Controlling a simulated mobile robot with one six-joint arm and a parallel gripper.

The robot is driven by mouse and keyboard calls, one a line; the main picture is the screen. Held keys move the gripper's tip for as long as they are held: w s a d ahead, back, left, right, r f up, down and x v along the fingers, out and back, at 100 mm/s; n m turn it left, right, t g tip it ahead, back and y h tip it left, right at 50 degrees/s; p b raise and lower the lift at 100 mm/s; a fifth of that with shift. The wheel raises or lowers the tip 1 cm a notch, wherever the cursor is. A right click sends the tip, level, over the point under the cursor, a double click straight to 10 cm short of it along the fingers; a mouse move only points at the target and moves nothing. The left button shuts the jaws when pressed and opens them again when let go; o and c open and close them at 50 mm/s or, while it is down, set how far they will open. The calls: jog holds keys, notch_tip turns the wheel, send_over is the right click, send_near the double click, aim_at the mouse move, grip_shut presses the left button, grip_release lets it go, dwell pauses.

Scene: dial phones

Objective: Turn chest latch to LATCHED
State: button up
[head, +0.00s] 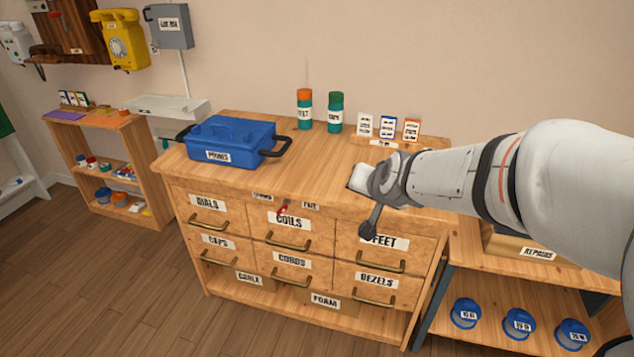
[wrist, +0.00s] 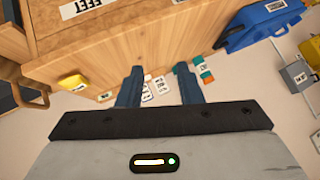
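The wooden drawer chest (head: 340,205) stands in the middle of the head view. A small red latch (head: 283,208) sits on its upper front edge, above the COILS drawer. A small label (head: 262,195) lies left of the latch and another (head: 310,205) right of it; both are too small to read surely. Which label the latch points to is unclear. My gripper (head: 371,228) is right of the latch, near the FEET drawer, and apart from the latch. In the wrist view its two fingers (wrist: 160,72) stand apart with nothing between them. I cannot identify the latch there.
A blue PROBES case (head: 232,140) sits on the chest top at left. Two capped bottles (head: 320,112) and a card rack (head: 385,138) stand at the back. Brass drawer handles (head: 290,244) stick out in front. A lower shelf (head: 520,275) stands at right.

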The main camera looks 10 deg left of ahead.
jog(key=w+a+f+m+t+b, duration=0.2)
jog(key=w+a+f+t+b, duration=0.15)
jog(key=w+a+f, duration=0.5)
jog(key=m+t+h+b, duration=0.5)
jog(key=m+t+b, duration=0.1)
jog(key=b, duration=0.4)
send_near(283, 211)
jog(key=w, duration=0.3)
jog(key=shift+m, duration=0.3)
jog(key=shift+w+d+r+b, duration=0.1)
jog(key=shift+w+b, duration=0.35)
jog(key=shift+w, duration=1.55)
jog(key=shift+w+d+b, duration=0.15)
jog(key=shift+w+b, duration=0.25)
jog(key=shift+w, duration=1.6)
grip_shut()
jog(key=shift+d, duration=0.1)
